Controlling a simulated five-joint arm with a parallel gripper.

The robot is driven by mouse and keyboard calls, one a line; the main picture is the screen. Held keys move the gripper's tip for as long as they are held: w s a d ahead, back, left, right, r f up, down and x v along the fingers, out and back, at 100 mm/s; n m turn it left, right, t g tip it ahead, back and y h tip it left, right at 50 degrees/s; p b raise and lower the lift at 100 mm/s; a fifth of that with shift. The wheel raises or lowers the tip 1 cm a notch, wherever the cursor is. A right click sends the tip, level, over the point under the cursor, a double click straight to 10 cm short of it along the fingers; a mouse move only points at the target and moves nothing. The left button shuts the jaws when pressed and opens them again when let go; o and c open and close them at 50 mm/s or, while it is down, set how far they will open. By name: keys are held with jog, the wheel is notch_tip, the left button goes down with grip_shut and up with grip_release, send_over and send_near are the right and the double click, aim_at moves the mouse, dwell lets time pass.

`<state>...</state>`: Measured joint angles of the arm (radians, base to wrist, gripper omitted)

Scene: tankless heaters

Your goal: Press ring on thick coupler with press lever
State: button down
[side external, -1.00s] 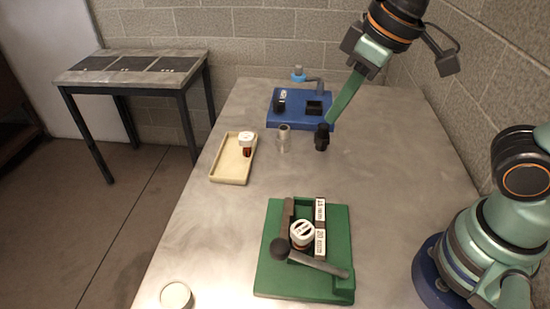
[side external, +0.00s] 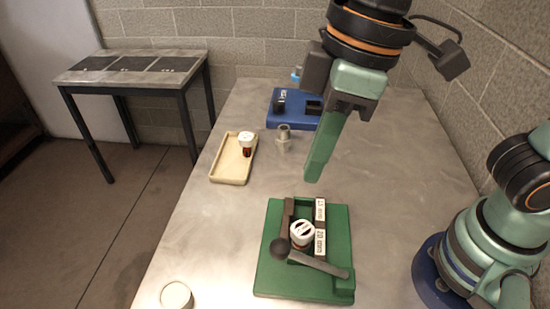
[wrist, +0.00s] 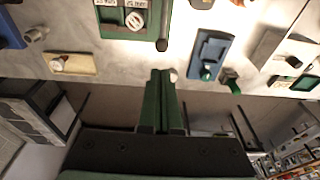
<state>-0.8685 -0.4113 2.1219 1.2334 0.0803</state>
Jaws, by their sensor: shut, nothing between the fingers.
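A green press fixture (side external: 330,285) sits on the near part of the table, with two white label blocks (side external: 320,225) along its middle. A white-topped round part (side external: 302,233) with a dark reddish lower side stands in it; I cannot tell ring from coupler there. The grey press lever (side external: 318,264) lies across the front of that part, its dark ball knob (side external: 279,249) at the left. The fixture also shows in the wrist view (wrist: 150,30). My gripper (side external: 313,178) is shut and empty, above the table behind the fixture. Its fingers (wrist: 160,75) are together in the wrist view.
A cream tray (side external: 231,180) holds a white-capped part (side external: 246,138). A grey metallic fitting (side external: 283,140) stands right of it. A blue fixture (side external: 290,122) is behind. A round pale disc (side external: 176,295) lies near the front-left edge. Clear table surrounds the green fixture.

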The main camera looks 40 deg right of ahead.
aim_at(276, 242)
jog(key=f, duration=0.4)
jog(key=w+a+f, duration=0.1)
jog(key=f, duration=0.4)
jog(key=a+f, duration=0.1)
jog(key=f, duration=0.3)
jog(key=shift+w+a+f, duration=0.15)
jog(key=shift+w+f, duration=0.15)
jog(key=shift+f, duration=0.05)
jog(key=shift+w+f, duration=0.1)
jog(key=shift+w+a+f+g+h, duration=0.5)
jog(key=shift+a+f+h, duration=0.1)
jog(key=shift+f, duration=0.2)
jog(key=shift+w+a+f+g+h, duration=0.3)
jog(key=shift+f+h, duration=0.05)
jog(key=shift+f, duration=0.4)
jog(key=shift+w+a+f+g+h, duration=0.25)
jog(key=shift+f+g+h, duration=0.05)
jog(key=shift+f, duration=0.45)
jog(key=shift+w+a+f+g+h, duration=0.3)
jog(key=shift+f+h, duration=0.05)
jog(key=shift+f, duration=0.55)
jog(key=w+a+r, duration=0.2)
jog(key=w+r, duration=0.1)
jog(key=r, duration=1.1)
